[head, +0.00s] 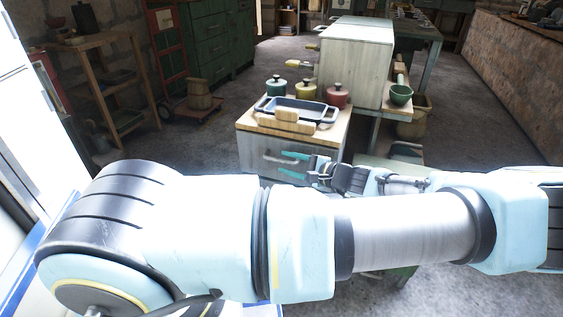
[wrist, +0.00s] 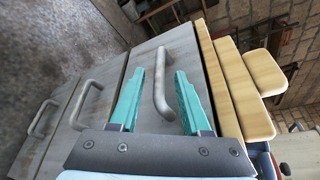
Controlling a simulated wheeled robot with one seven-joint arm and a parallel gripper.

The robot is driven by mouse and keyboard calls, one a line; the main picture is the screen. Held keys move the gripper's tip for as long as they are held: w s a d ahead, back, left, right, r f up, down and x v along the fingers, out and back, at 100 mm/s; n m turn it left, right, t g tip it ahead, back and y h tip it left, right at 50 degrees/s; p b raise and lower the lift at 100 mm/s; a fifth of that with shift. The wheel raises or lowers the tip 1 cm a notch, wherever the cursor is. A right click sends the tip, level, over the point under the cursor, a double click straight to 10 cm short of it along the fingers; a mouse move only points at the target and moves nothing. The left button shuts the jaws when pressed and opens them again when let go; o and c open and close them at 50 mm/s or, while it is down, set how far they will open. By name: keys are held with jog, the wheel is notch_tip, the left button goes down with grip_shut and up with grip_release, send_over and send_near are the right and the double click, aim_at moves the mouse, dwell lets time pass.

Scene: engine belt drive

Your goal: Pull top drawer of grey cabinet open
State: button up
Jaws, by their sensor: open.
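The grey cabinet (head: 253,149) stands in the middle of the head view under a wooden top. Its top drawer (wrist: 148,58) is at the wooden-top end of the tilted wrist view and looks closed. The top drawer's curved metal handle (wrist: 160,85) shows between my two teal fingers there; the handle also shows in the head view (head: 268,156). My gripper (wrist: 160,73) is open, with one finger on each side of the handle in the picture. I cannot tell whether the fingers touch it. In the head view my gripper (head: 282,162) is at the cabinet's front. My arm hides the lower drawers there.
Lower drawers with handles (wrist: 90,95) show in the wrist view. A larger pale cabinet (head: 352,70) stands behind. Open floor lies to the left.

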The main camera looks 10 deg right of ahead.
jog(key=shift+x, duration=1.3)
jog(key=shift+c, duration=0.4)
grip_shut()
